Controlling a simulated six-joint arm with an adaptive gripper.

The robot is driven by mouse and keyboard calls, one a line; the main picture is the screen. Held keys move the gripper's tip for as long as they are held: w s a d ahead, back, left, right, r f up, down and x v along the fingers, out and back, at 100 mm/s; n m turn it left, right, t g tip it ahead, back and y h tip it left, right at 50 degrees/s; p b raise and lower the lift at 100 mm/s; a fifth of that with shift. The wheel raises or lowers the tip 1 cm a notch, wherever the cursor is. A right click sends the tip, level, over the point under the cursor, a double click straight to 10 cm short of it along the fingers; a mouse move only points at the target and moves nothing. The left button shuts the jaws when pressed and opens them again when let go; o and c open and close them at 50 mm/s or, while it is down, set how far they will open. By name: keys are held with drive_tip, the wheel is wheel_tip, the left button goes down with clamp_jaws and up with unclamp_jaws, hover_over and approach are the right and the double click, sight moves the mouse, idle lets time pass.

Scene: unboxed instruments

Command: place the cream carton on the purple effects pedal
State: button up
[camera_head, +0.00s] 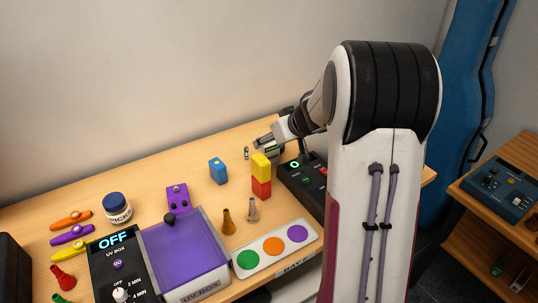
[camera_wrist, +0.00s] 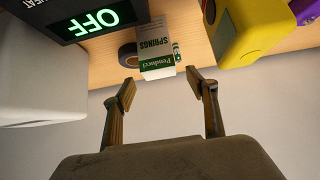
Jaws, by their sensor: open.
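In the head view the carton (camera_head: 273,153) is mostly hidden behind the yellow block and by my gripper. My gripper (camera_wrist: 165,90) is open and empty, its two fingers spread to either side of the carton's near end and apart from it. In the head view my gripper (camera_head: 264,141) is at the back right of the table. The purple effects pedal (camera_head: 177,197) lies at the table's middle, behind the UV box, with its top clear.
A black device (camera_head: 299,182) stands to the right. A blue block (camera_head: 218,171) stands left, between stack and pedal.

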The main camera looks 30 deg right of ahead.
sight(272, 147)
drive_tip(key=shift+f, duration=1.55)
drive_tip(key=shift+x, duration=1.5)
drive_tip(key=c, duration=1.3)
drive_tip(key=shift+r, duration=0.3)
drive_tip(key=shift+c, duration=0.2)
drive_tip(key=shift+r, duration=4.8)
